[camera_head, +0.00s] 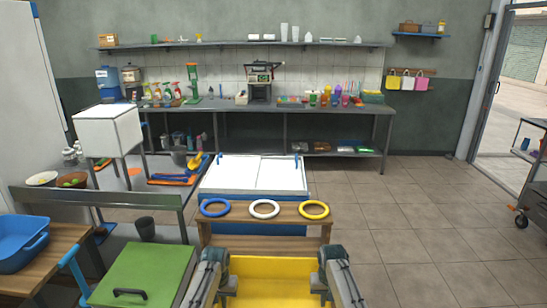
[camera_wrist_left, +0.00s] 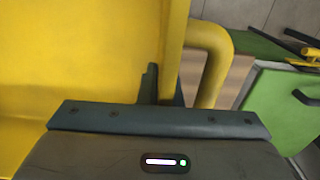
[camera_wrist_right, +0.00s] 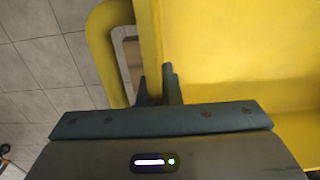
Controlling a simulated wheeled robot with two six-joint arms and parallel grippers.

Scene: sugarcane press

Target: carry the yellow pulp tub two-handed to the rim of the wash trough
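The yellow pulp tub (camera_head: 275,278) is at the bottom middle of the head view, between my two arms, its near part cut off. My left gripper (camera_wrist_left: 165,85) has its fingers on either side of the tub's wall, beside a thick yellow handle (camera_wrist_left: 215,60), and appears shut on it. My right gripper (camera_wrist_right: 157,85) straddles the opposite wall in the same way, beside another yellow handle (camera_wrist_right: 103,50). A long grey metal edge (camera_head: 95,198) at left may be the wash trough's rim; I cannot tell for sure.
A wooden bench (camera_head: 265,221) with blue, white and yellow rings stands just beyond the tub, before a white-lidded blue chest (camera_head: 255,173). A green-lidded bin (camera_head: 145,275) is close at left, near a blue tub (camera_head: 22,245). Tiled floor (camera_head: 420,230) at right is clear.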

